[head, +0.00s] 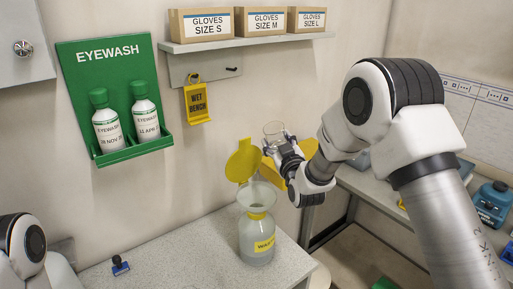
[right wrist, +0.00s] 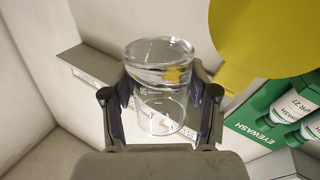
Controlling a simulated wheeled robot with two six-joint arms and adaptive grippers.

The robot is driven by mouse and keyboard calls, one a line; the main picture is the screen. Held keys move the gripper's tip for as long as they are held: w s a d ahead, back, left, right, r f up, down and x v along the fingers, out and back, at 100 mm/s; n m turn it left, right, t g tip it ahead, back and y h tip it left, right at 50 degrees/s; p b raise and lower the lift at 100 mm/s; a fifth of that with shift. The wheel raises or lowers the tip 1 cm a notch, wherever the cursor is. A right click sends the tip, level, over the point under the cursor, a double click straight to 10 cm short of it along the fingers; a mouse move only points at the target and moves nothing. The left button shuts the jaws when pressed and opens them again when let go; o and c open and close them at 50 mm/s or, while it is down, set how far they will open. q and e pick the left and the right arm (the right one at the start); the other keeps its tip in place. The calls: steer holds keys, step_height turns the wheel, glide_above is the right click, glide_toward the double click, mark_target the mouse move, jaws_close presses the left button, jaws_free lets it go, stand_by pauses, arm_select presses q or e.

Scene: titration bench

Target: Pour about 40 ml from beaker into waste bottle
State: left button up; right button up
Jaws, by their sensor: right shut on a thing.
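The clear glass beaker (right wrist: 160,85) is held between the fingers of my right gripper (right wrist: 161,110). In the head view the beaker (head: 274,129) shows above the right gripper (head: 285,150), behind and above the waste bottle. Clear liquid seems to be inside it; the level is hard to read. The waste bottle (head: 256,240) stands on the bench with a wide funnel (head: 257,196) in its neck and a yellow lid (head: 243,160) raised behind it. The beaker is apart from the funnel, up and to its right.
A grey bench (head: 180,262) carries the bottle and a small blue item (head: 120,266). A green eyewash station (head: 115,100) and a shelf (head: 245,41) with glove boxes are on the wall. Another bench (head: 400,205) stands at right, past a gap.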

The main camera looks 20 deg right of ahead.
mark_target(275, 135)
steer(key=shift+a+r+n, duration=0.3)
steer(key=shift+a+n, duration=0.1)
steer(key=shift+n, duration=0.3)
steer(key=shift+s+a+r+n+t, duration=0.35)
steer(key=shift+n+t, duration=0.05)
steer(key=shift+n, duration=0.3)
steer(key=shift+s+a+r+n+y, duration=0.1)
steer(key=shift+a+r+n+y, duration=0.25)
steer(key=shift+n, duration=0.35)
steer(key=shift+a+r+n+t, duration=0.1)
steer(key=shift+r+n+t, duration=0.1)
steer(key=shift+n+t, duration=0.35)
steer(key=n, duration=0.1)
steer(key=r+n+y+p, duration=0.1)
steer(key=n, duration=0.2)
steer(key=shift+r+t+y, duration=0.25)
steer(key=shift+y, duration=0.1)
steer(key=shift+r+n+p, duration=0.2)
steer(key=shift+n+p, duration=0.2)
steer(key=shift+n, duration=0.15)
steer(key=shift+r+n+y+p, duration=0.4)
steer(key=shift+n+y, duration=0.4)
steer(key=shift+n, duration=0.4)
